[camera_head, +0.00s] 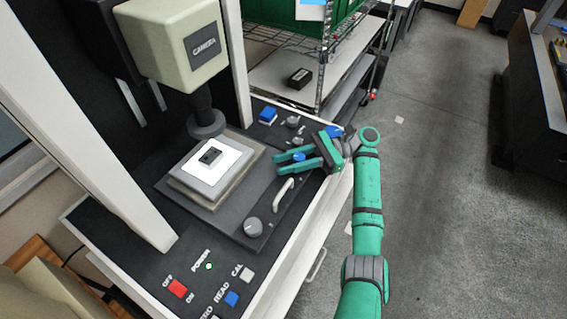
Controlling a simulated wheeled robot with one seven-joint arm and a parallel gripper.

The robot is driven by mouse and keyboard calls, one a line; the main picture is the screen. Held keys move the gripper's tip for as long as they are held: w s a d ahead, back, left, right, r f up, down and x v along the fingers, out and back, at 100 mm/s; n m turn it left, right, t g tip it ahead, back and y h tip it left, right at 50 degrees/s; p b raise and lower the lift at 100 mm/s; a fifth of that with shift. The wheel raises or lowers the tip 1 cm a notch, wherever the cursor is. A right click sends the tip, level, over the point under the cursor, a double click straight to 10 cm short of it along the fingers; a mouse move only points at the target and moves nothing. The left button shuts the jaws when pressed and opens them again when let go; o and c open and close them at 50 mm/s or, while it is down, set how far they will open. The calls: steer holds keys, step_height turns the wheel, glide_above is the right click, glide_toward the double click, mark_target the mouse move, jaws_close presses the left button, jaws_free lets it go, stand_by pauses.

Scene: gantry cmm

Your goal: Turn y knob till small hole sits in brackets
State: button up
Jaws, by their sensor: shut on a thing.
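My gripper (291,161) reaches in from the right over the right side of the dark machine deck. Its two green fingers are closed around a small blue knob (299,157), which shows between them. I cannot read a label there, so I cannot tell from marking that it is the y knob. A small dark block (210,157) with holes lies on the bright white plate of the stage (231,184), under the camera head (184,45). The holes are too small to tell apart. No screen or brackets are in view.
A grey knob (254,227) and a cream handle (283,195) sit left of my arm. A red switch (177,288) and a blue button (232,298) are at the front. A wire rack (327,60) stands behind. Open floor (440,150) lies to the right.

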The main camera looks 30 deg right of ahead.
steer(key=shift+s+a+f, duration=0.1)
steer(key=shift+a, duration=0.05)
steer(key=o, duration=1.1)
steer(key=shift+c, duration=0.2)
steer(key=shift+d, duration=0.55)
steer(key=d, duration=0.4)
steer(key=shift+s+d, duration=0.35)
steer(key=shift+s, duration=0.05)
steer(key=d, duration=0.2)
steer(key=shift+s+d, duration=0.1)
steer(key=shift+d, duration=0.3)
steer(key=shift+g, duration=0.3)
